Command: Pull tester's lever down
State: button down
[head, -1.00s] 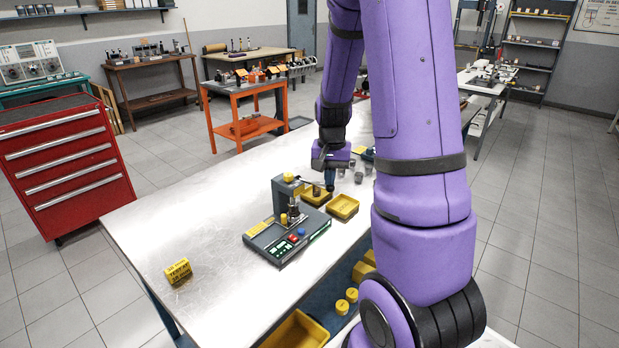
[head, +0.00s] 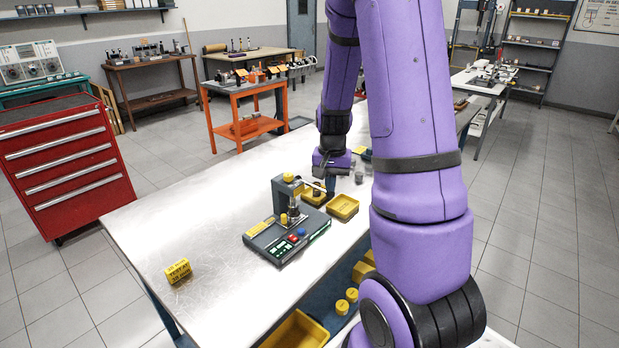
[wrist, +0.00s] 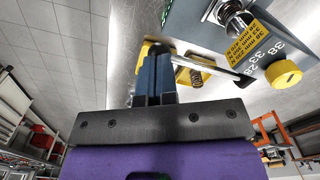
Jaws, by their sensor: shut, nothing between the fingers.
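The wrist view shows the lever (wrist: 214,67) as a thin rod beside my blue fingers (wrist: 154,78), with a dark part near the tester's edge. The fingers are shut and empty, close to the lever's outer end. I cannot tell whether they touch it. The tester's yellow knob (wrist: 284,73) shows at the right.
Yellow trays (head: 343,207) sit just right of the tester, one partly under the lever; a spring (wrist: 187,76) shows by the fingers. A yellow block (head: 178,271) lies at the bench's front left. The left part of the bench (head: 190,225) is clear.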

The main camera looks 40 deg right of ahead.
jog(key=shift+f, duration=0.8)
notch_tip(320, 180, up, 10)
jog(key=shift+w, duration=0.3)
dwell(0.9)
jog(key=shift+a+r, duration=0.1)
dwell(0.4)
jog(key=s+a+r+n+t, duration=0.3)
jog(key=s+a+r+n, duration=0.25)
jog(key=a+r, duration=0.75)
jog(key=s+a+r+n+t, duration=0.2)
jog(key=s+a+n, duration=0.3)
jog(key=s+a, duration=0.4)
jog(key=s, duration=0.2)
jog(key=shift+s+r, duration=0.4)
